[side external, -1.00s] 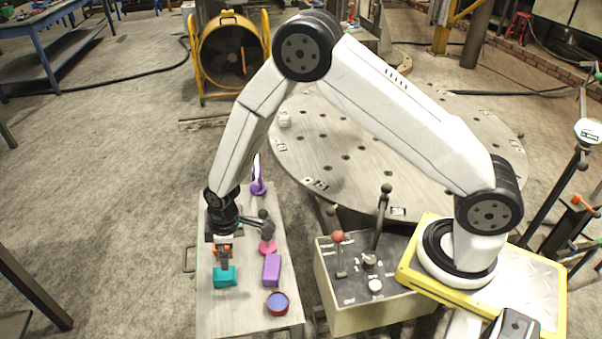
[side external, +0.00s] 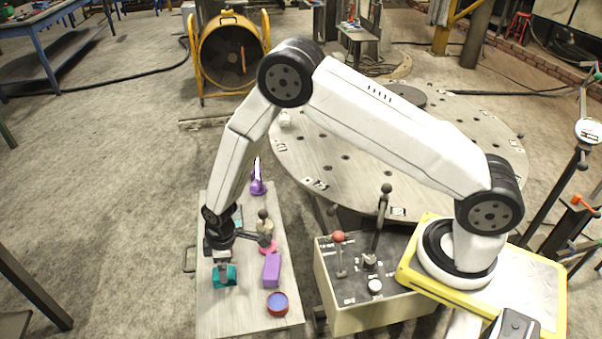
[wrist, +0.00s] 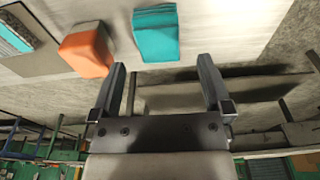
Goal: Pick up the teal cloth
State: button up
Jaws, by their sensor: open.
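The teal cloth (side external: 231,281) is a small folded block lying on the narrow bench at lower left. In the wrist view the cloth (wrist: 156,35) is beyond the fingertips, roughly centred between them. My gripper (side external: 221,273) is low over the bench at the cloth, and its fingers overlap the cloth in the side view. In the wrist view my gripper (wrist: 160,66) is open, with nothing between the fingers. I cannot tell whether a finger touches the cloth.
An orange block (wrist: 86,50) lies close left of the cloth in the wrist view. A control box (side external: 350,300) stands right.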

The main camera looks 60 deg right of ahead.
jog(key=shift+f, duration=0.1)
jog(key=shift+w+a+f, duration=0.1)
jog(key=shift+w+f, duration=0.05)
jog(key=shift+f, duration=1.1)
jog(key=shift+w+a+f, duration=0.1)
jog(key=shift+f, duration=1.15)
jog(key=shift+c, duration=0.2)
jog(key=c, duration=1.2)
jog(key=shift+r, duration=0.15)
